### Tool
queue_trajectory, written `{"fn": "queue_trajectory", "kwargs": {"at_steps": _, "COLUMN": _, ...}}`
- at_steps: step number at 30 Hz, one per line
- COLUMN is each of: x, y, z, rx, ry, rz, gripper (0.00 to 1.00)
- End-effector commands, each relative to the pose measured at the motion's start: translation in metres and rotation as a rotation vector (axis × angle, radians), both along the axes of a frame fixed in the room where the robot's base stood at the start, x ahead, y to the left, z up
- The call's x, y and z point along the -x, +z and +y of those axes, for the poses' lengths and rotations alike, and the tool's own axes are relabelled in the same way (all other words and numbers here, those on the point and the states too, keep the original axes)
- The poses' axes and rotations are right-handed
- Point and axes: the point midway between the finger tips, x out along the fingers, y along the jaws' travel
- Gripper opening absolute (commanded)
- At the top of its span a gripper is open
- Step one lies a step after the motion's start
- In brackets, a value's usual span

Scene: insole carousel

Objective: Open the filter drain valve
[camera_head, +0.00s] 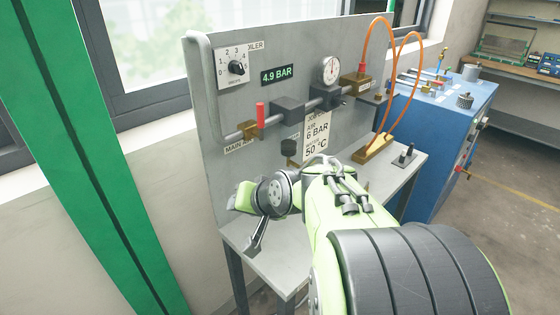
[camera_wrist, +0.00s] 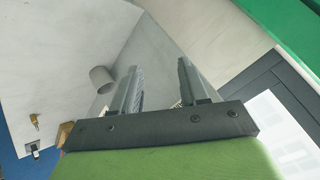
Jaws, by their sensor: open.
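On the grey panel, a dark block (camera_head: 288,109) sits in the pipe line, and a round black part (camera_head: 288,147) is below it. I cannot tell for sure which part is the filter drain valve; my arm hides the area lower down. My gripper (camera_wrist: 158,68) is open and empty in the wrist view, with its two fingers apart. In the head view it is at the lower left of the panel, above the bench's left end, apart from the black part. A pale grey cylinder (camera_wrist: 101,78) shows beyond the left finger in the wrist view.
A red-handled valve (camera_head: 260,115), a dial gauge (camera_head: 330,70), a boiler knob (camera_head: 237,68) and a 4.9 BAR display (camera_head: 277,74) are on the panel. Orange hoses (camera_head: 366,42) loop at its right. A blue cabinet (camera_head: 436,125) stands right; a green post (camera_head: 100,170) stands left.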

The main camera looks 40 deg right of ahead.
Motion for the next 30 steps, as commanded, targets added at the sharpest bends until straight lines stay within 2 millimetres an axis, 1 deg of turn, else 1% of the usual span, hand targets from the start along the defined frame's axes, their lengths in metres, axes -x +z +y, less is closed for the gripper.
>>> {"fn": "queue_trajectory", "kwargs": {"at_steps": 1, "x": -0.01, "y": -0.021, "z": -0.028, "rx": -0.07, "ry": -0.079, "rz": -0.042, "gripper": 0.44}}
{"fn": "queue_trajectory", "kwargs": {"at_steps": 2, "x": -0.016, "y": -0.028, "z": -0.045, "rx": -0.119, "ry": -0.129, "rz": -0.08, "gripper": 0.44}}
{"fn": "queue_trajectory", "kwargs": {"at_steps": 3, "x": -0.023, "y": -0.037, "z": -0.073, "rx": -0.191, "ry": -0.203, "rz": -0.142, "gripper": 0.44}}
{"fn": "queue_trajectory", "kwargs": {"at_steps": 5, "x": -0.027, "y": -0.05, "z": -0.119, "rx": -0.306, "ry": -0.326, "rz": -0.251, "gripper": 0.44}}
{"fn": "queue_trajectory", "kwargs": {"at_steps": 6, "x": -0.024, "y": -0.055, "z": -0.149, "rx": -0.379, "ry": -0.405, "rz": -0.329, "gripper": 0.44}}
{"fn": "queue_trajectory", "kwargs": {"at_steps": 8, "x": -0.015, "y": -0.061, "z": -0.191, "rx": -0.473, "ry": -0.51, "rz": -0.441, "gripper": 0.44}}
{"fn": "queue_trajectory", "kwargs": {"at_steps": 9, "x": -0.007, "y": -0.063, "z": -0.214, "rx": -0.525, "ry": -0.568, "rz": -0.508, "gripper": 0.44}}
{"fn": "queue_trajectory", "kwargs": {"at_steps": 10, "x": -0.002, "y": -0.064, "z": -0.228, "rx": -0.555, "ry": -0.602, "rz": -0.551, "gripper": 0.44}}
{"fn": "queue_trajectory", "kwargs": {"at_steps": 12, "x": 0.009, "y": -0.064, "z": -0.25, "rx": -0.605, "ry": -0.656, "rz": -0.624, "gripper": 0.44}}
{"fn": "queue_trajectory", "kwargs": {"at_steps": 14, "x": 0.014, "y": -0.063, "z": -0.26, "rx": -0.626, "ry": -0.679, "rz": -0.654, "gripper": 0.44}}
{"fn": "queue_trajectory", "kwargs": {"at_steps": 17, "x": 0.006, "y": -0.062, "z": -0.264, "rx": -0.63, "ry": -0.68, "rz": -0.663, "gripper": 0.44}}
{"fn": "queue_trajectory", "kwargs": {"at_steps": 20, "x": -0.013, "y": -0.065, "z": -0.269, "rx": -0.628, "ry": -0.677, "rz": -0.662, "gripper": 0.44}}
{"fn": "queue_trajectory", "kwargs": {"at_steps": 30, "x": -0.094, "y": -0.082, "z": -0.295, "rx": -0.627, "ry": -0.678, "rz": -0.661, "gripper": 0.44}}
